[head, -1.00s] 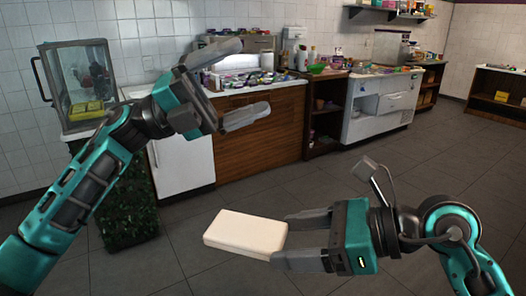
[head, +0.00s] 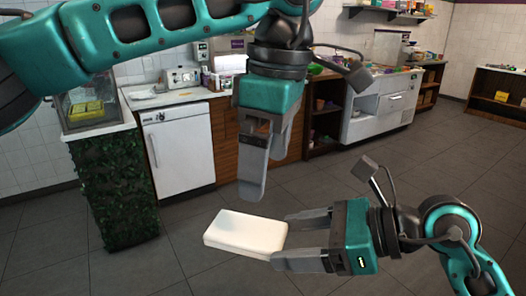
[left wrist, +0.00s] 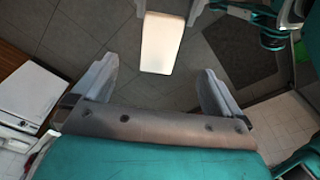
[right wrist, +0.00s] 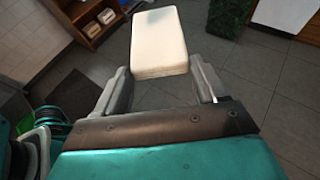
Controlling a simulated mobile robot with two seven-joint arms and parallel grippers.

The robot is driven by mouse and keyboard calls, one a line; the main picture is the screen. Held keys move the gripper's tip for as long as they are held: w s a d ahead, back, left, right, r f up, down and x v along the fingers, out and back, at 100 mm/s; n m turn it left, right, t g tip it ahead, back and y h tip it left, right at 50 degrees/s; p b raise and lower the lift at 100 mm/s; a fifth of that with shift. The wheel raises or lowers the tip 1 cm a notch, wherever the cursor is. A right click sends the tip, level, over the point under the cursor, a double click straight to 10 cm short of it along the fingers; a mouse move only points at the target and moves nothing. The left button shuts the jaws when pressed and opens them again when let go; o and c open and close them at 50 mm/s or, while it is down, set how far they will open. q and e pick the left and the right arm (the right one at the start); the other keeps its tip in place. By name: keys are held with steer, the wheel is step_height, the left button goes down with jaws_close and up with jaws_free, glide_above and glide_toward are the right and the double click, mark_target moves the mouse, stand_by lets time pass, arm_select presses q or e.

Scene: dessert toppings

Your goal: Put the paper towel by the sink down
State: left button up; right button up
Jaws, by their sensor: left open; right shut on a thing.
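A white, block-shaped paper towel pack (head: 235,232) is held in the air above the floor in the head view. My right gripper (head: 281,240) is shut on its right end. The towel also shows beyond the fingers in the right wrist view (right wrist: 159,40) and between and beyond the open left fingers in the left wrist view (left wrist: 160,42). My left gripper (head: 251,195) is open and empty, pointing down just above and behind the towel. I cannot make out a sink for certain.
A white counter (head: 172,99) with a small appliance stands over a white dishwasher-like unit (head: 180,150) at the back. A leafy green stand (head: 115,195) with a glass case is at left. Wooden shelves and a white cabinet (head: 380,115) line the wall. The grey floor is clear.

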mark_target(251, 227)
arm_select(q)
steer(key=f, duration=0.4)
steer(key=a+f, duration=0.1)
steer(key=f, duration=0.2)
steer(key=w+a+f, duration=0.1)
steer(key=f, duration=0.3)
steer(key=shift+a+f, duration=0.1)
steer(key=shift+f, duration=0.2)
steer(key=c, duration=1.1)
arm_select(e)
steer(key=shift+s, duration=0.1)
steer(key=o, duration=0.8)
steer(key=shift+o, duration=1.4)
